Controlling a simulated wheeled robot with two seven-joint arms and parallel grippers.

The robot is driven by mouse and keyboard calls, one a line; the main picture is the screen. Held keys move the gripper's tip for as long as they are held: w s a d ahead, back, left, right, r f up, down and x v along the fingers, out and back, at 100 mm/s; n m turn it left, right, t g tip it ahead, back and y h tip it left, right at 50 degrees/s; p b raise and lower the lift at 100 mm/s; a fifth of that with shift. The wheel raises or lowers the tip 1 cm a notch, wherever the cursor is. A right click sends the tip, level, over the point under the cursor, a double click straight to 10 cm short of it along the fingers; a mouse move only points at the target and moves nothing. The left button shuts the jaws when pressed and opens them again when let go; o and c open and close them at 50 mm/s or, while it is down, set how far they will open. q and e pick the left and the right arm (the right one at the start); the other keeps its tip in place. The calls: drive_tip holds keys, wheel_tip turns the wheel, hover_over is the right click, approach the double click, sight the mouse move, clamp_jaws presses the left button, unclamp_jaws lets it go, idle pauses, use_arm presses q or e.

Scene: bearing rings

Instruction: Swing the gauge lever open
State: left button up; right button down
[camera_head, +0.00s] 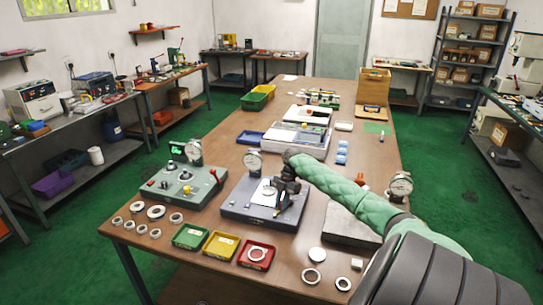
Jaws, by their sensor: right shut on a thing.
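A gauge stand with a blue-grey base (240,210) stands on the wooden table, with a round dial (253,162) at its back left. My right arm comes in from the right in a green sleeve, and my right gripper (281,201) is over the right part of this stand. It is shut on what appears to be the gauge lever, which is mostly hidden by the dark fingers. A pale ring or seat (268,190) shows just left of the fingers. My left gripper is out of view.
A grey-green test box (180,188) with a dial and a red-tipped lever stands to the left. Green (192,236), yellow (221,244) and red (255,256) trays line the front, with several loose rings around.

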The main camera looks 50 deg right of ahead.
drive_tip(key=shift+s, duration=0.1)
drive_tip(key=c, duration=1.3)
unclamp_jaws()
drive_tip(key=shift+d+r, duration=0.15)
drive_tip(key=shift+b+v, duration=0.65)
drive_tip(key=shift+v, duration=0.2)
drive_tip(key=b+v, duration=0.1)
drive_tip(key=v, duration=0.3)
drive_tip(key=shift+r+b, duration=0.1)
drive_tip(key=shift+b, duration=0.25)
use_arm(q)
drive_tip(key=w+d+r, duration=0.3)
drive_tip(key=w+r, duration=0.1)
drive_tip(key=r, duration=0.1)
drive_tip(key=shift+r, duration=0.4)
use_arm(e)
drive_tip(key=shift+d+r, duration=0.3)
drive_tip(key=shift+r, duration=0.4)
